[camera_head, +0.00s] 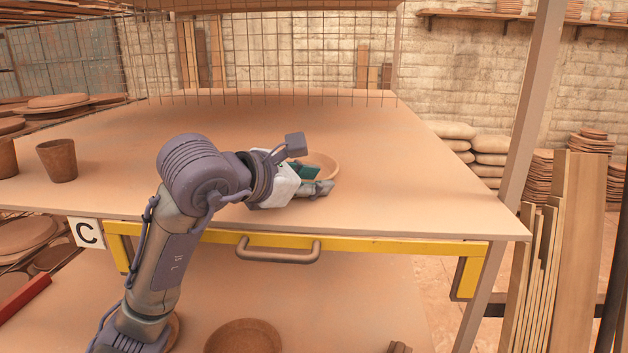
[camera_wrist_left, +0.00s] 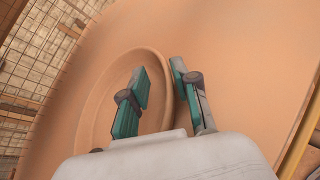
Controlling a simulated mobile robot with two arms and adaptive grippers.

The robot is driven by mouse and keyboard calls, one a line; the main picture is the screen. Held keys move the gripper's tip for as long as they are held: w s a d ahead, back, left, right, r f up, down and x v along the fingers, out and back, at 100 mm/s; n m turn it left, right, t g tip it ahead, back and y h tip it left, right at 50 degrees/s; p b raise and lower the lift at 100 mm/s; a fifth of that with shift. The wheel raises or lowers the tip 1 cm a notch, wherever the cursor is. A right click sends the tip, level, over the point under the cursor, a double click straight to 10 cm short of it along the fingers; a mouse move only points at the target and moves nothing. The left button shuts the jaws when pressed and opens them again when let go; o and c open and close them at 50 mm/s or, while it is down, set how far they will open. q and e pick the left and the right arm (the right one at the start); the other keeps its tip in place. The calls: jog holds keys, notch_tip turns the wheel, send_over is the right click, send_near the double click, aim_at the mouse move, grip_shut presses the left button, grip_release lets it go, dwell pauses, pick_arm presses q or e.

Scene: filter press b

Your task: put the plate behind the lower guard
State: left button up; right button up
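A round clay plate (camera_head: 322,163) lies on the upper board (camera_head: 420,185); my left gripper partly hides it in the head view. My left gripper (camera_head: 319,181) is low at the plate's near side. In the left wrist view its fingers (camera_wrist_left: 161,78) are apart, one over the inside of the plate (camera_wrist_left: 98,105) and one outside its rim. I cannot tell whether either finger touches it. The yellow guard (camera_head: 375,244) with a brown handle runs below the board's front edge, across the lower shelf (camera_head: 340,290). My right gripper is not in view.
A clay cup (camera_head: 57,160) stands at the board's left. Another round clay piece (camera_head: 243,338) lies on the lower shelf. A "C" sign (camera_head: 87,233) hangs at the guard's left. A post (camera_head: 533,105) rises at the right. The board's right half is clear.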

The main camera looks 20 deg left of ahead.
pick_arm(q)
jog(key=shift+f, duration=0.1)
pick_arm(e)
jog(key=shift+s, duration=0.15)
pick_arm(q)
jog(key=shift+d, duration=0.1)
jog(key=shift+s+r, duration=0.15)
jog(key=shift+r, duration=0.1)
jog(key=b+v, duration=0.2)
jog(key=v, duration=0.9)
jog(key=shift+s+a+r+b, duration=0.1)
jog(key=shift+s+a+b, duration=0.1)
jog(key=shift+s+b, duration=0.1)
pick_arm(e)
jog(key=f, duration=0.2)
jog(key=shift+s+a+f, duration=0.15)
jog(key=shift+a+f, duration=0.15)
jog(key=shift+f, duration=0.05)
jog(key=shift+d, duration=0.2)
